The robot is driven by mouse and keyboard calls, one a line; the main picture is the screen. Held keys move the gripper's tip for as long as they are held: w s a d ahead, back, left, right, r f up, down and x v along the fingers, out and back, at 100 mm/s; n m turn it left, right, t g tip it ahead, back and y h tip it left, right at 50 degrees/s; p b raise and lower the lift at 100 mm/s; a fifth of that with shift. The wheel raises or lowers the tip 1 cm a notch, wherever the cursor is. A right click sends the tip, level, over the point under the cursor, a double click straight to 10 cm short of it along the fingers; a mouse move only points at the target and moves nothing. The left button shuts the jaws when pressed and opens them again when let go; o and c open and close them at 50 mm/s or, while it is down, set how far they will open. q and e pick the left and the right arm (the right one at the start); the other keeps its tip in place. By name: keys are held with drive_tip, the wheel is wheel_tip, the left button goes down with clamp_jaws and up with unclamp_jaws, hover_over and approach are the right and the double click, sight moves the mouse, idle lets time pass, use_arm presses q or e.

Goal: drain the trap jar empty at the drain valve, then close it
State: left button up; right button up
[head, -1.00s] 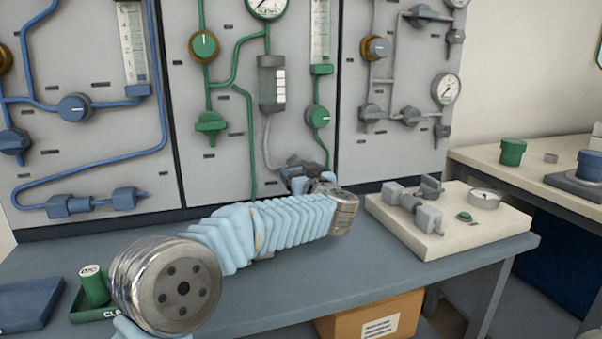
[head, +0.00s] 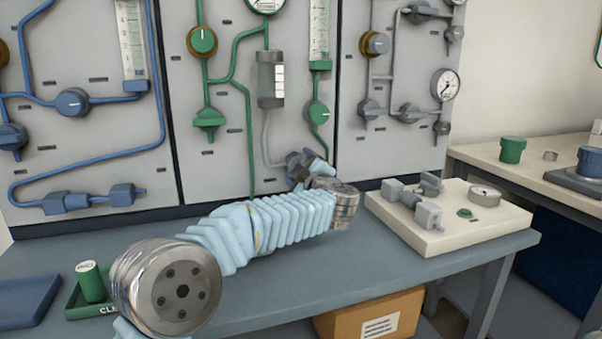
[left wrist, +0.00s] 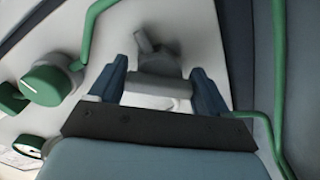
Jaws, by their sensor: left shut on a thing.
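The trap jar (head: 271,78) is a clear cylinder with grey ends and a white label on the middle panel; I cannot make out any liquid in it. A pale tube (head: 266,140) runs from its bottom down to the grey drain valve (head: 298,165). My left gripper (head: 308,165) reaches the valve from the front, and my wrist hides part of it. In the left wrist view, both blue fingers of my left gripper (left wrist: 160,88) stand on either side of the grey valve part (left wrist: 158,68), shut on it. My right gripper is not in view.
Green pipework and a green valve (head: 318,114) are close to the gripper. A cream block with fittings and a gauge (head: 455,228) sits on the bench to the right. A green tray (head: 80,307) holding a green cylinder (head: 90,282) is at front left.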

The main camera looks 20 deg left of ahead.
use_arm(q)
drive_tip(key=shift+f+n+b, duration=0.15)
drive_tip(key=shift+n+b, duration=0.2)
drive_tip(key=shift+n, duration=0.55)
drive_tip(key=n+b, duration=0.2)
drive_tip(key=n, duration=0.3)
drive_tip(key=shift+n, duration=0.3)
drive_tip(key=o, duration=1)
drive_tip(key=shift+c, duration=0.2)
drive_tip(key=shift+r, duration=0.2)
drive_tip(key=shift+d, duration=0.1)
drive_tip(key=b+v, duration=0.1)
drive_tip(key=v, duration=1.2)
drive_tip(key=shift+s+d, duration=0.2)
drive_tip(key=shift+s, duration=0.1)
